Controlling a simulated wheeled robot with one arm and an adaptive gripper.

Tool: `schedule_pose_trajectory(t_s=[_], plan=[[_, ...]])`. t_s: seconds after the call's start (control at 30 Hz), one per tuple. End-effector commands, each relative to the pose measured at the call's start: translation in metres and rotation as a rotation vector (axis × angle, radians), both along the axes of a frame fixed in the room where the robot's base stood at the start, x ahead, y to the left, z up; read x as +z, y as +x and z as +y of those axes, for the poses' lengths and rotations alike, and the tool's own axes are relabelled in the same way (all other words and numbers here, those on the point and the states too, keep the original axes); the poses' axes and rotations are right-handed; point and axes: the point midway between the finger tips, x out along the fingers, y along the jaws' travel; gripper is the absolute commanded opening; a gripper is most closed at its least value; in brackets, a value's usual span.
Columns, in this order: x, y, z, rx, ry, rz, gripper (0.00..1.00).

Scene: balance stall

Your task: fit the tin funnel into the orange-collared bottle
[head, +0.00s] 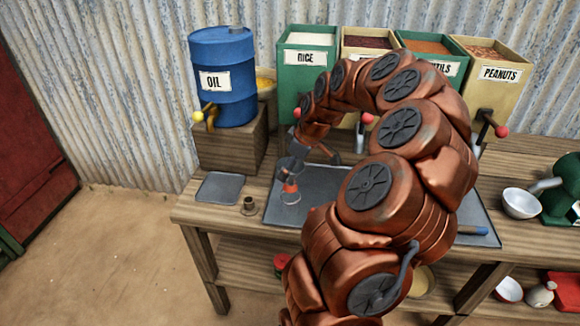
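The orange-collared bottle (290,196) stands upright on the grey metal tray, left of my arm; it looks like clear glass with an orange band near its top. A grey, funnel-like shape, which I take to be the tin funnel (290,168), is right above the orange collar. I cannot tell whether its spout is inside the bottle neck or only above it. My gripper (308,158) is small and dark at the end of my copper arm, just right of and above the funnel. Whether its fingers touch the funnel is too small to tell.
The metal tray (330,213) lies on the wooden bench, partly behind my arm. A blue oil drum (224,80) with a tap stands on a wooden block. Grain bins (305,60) line the back. A small tray (220,188) and brown fitting (249,206) lie left; a white bowl (521,204) stands right.

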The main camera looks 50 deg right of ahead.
Motion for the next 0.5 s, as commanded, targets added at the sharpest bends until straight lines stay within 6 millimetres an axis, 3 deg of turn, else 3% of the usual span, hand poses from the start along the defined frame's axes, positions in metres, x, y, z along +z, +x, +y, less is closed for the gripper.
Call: schedule_pose_trajectory(t_s=[0.43, 0.47, 0.5], plan=[[-0.0035, 0.0, 0.0001, 0.0, 0.0, 0.0, 0.52], [-0.0035, 0.0, 0.0001, 0.0, 0.0, 0.0, 0.81], [-0.0035, 0.0, 0.0001, 0.0, 0.0, 0.0, 0.85]])
